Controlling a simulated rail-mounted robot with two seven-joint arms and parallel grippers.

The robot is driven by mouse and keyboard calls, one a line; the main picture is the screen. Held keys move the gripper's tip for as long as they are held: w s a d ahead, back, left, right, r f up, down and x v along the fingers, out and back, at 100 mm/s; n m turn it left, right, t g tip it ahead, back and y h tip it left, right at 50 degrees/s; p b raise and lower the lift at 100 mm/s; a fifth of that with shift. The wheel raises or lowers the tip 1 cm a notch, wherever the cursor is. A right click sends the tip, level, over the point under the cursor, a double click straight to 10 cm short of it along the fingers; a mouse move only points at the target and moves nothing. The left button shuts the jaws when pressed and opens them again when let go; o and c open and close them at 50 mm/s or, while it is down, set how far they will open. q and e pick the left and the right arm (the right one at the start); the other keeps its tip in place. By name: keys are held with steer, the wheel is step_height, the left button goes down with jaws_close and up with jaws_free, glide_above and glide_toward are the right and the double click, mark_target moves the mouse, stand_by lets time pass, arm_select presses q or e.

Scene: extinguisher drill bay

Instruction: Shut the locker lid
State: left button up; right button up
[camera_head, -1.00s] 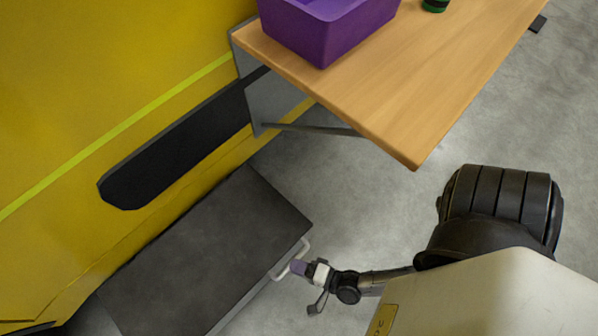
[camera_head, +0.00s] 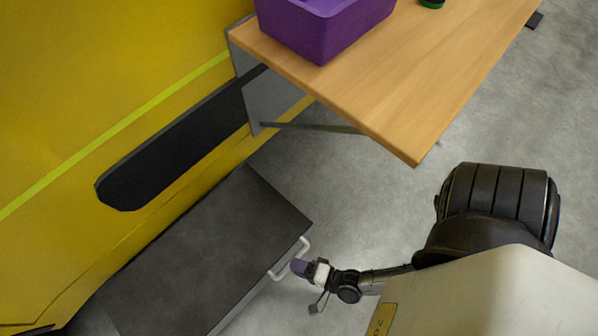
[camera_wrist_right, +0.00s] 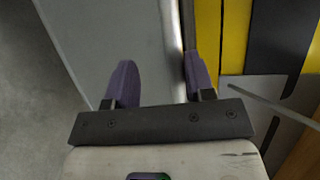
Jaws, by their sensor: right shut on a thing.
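The locker lid (camera_head: 205,255) is a dark grey panel at the lower left of the head view, beside the yellow wall. A pale bracket handle (camera_head: 303,245) sits on its right edge. My right gripper (camera_head: 300,267), with purple fingertips, is at this handle and shut on it; the fingertips hide part of the grip. In the right wrist view the purple fingers (camera_wrist_right: 160,85) stand apart, with a grey panel and a bright edge between and beyond them. The lid's exact angle is hard to tell. My left gripper is not in view.
A wooden table (camera_head: 400,110) juts out above the lid's far side, with a purple bin (camera_head: 325,35) and a green item (camera_head: 432,3) on it. A dark rounded panel (camera_head: 170,150) is on the yellow wall (camera_head: 100,70). Grey floor (camera_head: 350,190) is clear between table and arm.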

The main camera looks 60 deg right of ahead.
steer(key=shift+f, duration=0.1)
steer(key=p+v, duration=0.4)
steer(key=v, duration=1)
steer(key=shift+p, duration=0.35)
steer(key=shift+w+a, duration=0.1)
steer(key=shift+w, duration=0.05)
